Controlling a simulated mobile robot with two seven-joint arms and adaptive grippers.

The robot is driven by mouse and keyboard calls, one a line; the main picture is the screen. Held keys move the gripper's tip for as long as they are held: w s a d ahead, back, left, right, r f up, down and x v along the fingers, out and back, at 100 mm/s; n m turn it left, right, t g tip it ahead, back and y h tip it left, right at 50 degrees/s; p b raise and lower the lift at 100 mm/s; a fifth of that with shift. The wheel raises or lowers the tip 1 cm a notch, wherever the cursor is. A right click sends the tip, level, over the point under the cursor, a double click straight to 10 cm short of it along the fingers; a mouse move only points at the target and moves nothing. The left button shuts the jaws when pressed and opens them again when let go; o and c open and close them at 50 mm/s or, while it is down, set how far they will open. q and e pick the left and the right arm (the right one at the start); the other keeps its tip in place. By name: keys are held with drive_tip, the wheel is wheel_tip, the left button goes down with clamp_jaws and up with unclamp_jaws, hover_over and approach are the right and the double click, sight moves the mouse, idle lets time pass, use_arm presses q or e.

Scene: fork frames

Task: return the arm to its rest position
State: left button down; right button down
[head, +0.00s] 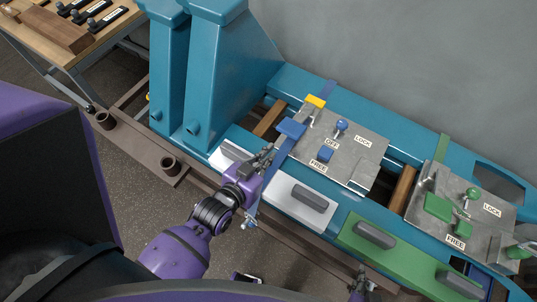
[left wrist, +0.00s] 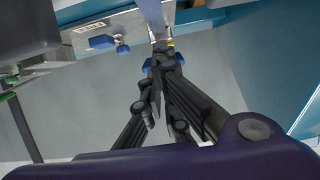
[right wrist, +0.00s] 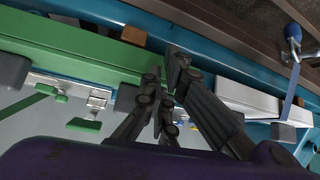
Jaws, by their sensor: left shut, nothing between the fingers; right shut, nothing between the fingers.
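My right gripper (head: 361,284) shows small and partly cut off at the bottom of the head view. In the right wrist view its fingers (right wrist: 164,82) are together and empty, in front of a green plate (right wrist: 85,55). Most of the right arm is hidden in the head view.
A metal plate with blue knobs (head: 352,148) and labels OFF, LOCK and FREE lies on the blue bench (head: 285,82). A second plate with green knobs (head: 480,225) is at the right. White and green panels with grey handles line the front. Blue columns (head: 218,65) rise behind.

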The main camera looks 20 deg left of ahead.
idle(0.4)
use_arm(q)
drive_tip(key=s+a+f+n+g+y+p, duration=0.1)
drive_tip(key=s+a+f+g, duration=0.1)
drive_tip(key=s, duration=0.8)
drive_tip(key=s+a+f+g+y+p, duration=0.1)
drive_tip(key=s+a+f+g+p, duration=0.1)
drive_tip(key=s, duration=0.8)
wheel_tip(320, 180, down, 2)
drive_tip(key=shift+a+n+g, duration=0.4)
drive_tip(key=shift+a, duration=0.1)
